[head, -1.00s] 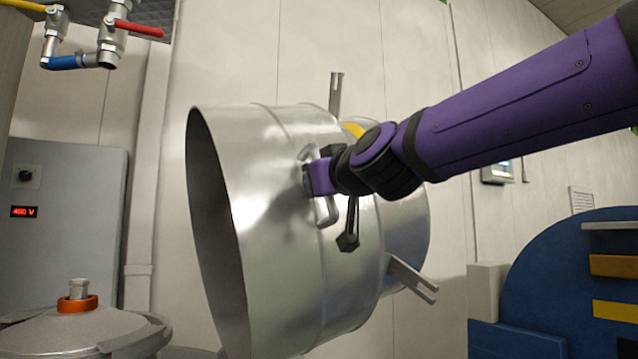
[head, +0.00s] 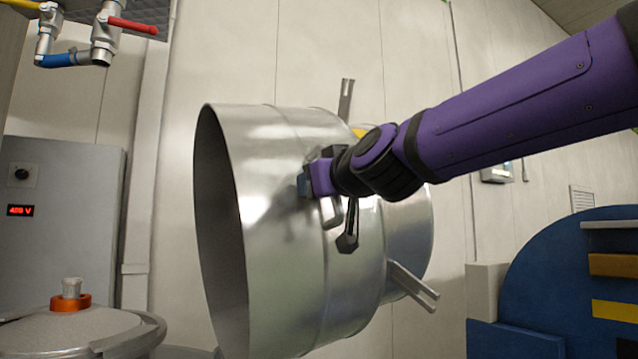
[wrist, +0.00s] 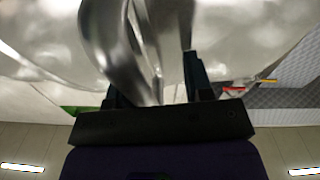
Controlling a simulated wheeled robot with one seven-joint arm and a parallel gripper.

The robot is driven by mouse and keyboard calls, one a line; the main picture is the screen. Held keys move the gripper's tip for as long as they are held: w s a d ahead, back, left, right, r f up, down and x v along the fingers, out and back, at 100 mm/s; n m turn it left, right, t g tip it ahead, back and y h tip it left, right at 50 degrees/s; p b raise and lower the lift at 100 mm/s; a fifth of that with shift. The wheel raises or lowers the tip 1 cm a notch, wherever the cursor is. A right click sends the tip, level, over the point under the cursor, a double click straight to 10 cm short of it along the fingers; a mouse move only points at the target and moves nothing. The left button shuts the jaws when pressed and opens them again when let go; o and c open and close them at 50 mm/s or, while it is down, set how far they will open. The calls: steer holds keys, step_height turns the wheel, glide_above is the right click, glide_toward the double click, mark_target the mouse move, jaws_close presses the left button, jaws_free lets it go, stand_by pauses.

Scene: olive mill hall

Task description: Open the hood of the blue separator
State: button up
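The hood is a large silver metal drum (head: 285,285), swung up on its side with its dark open mouth facing left in the head view. Its curved handle (head: 334,212) shows just below my gripper (head: 305,184), which partly hides it. In the wrist view the shiny handle (wrist: 118,45) runs down between the two dark fingers of my gripper (wrist: 155,85). The fingers are apart, with a visible gap between the handle and the right finger. The separator's lower body is not clearly in view.
A rounded metal lid (head: 75,332) with an orange collar stands at the lower left. A grey control cabinet (head: 65,260) and valve pipes (head: 105,40) are on the left. A blue machine (head: 560,270) stands at the right. The pale wall is behind the hood.

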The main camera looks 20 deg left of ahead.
steer(key=shift+s, duration=0.2)
steer(key=v, duration=1)
steer(key=shift+s+d, duration=0.15)
steer(key=shift+d, duration=0.1)
stand_by(0.4)
steer(key=d+f+m+h, duration=0.2)
steer(key=d+f+h, duration=0.15)
steer(key=d, duration=0.45)
steer(key=w+d+f+m+h, duration=0.1)
steer(key=d+f+h, duration=0.1)
steer(key=d+f, duration=0.4)
steer(key=d+f+m+h, duration=0.2)
steer(key=d+f+h, duration=0.1)
steer(key=d, duration=0.6)
steer(key=s+d+f+m+g+h, duration=0.5)
steer(key=s+d+f+m+g, duration=0.1)
steer(key=s+d+f, duration=0.9)
steer(key=d+f, duration=0.2)
steer(key=d, duration=0.2)
steer(key=shift+s+d+f+m+g, duration=0.2)
steer(key=shift+f+m+g, duration=0.1)
steer(key=shift+m, duration=0.1)
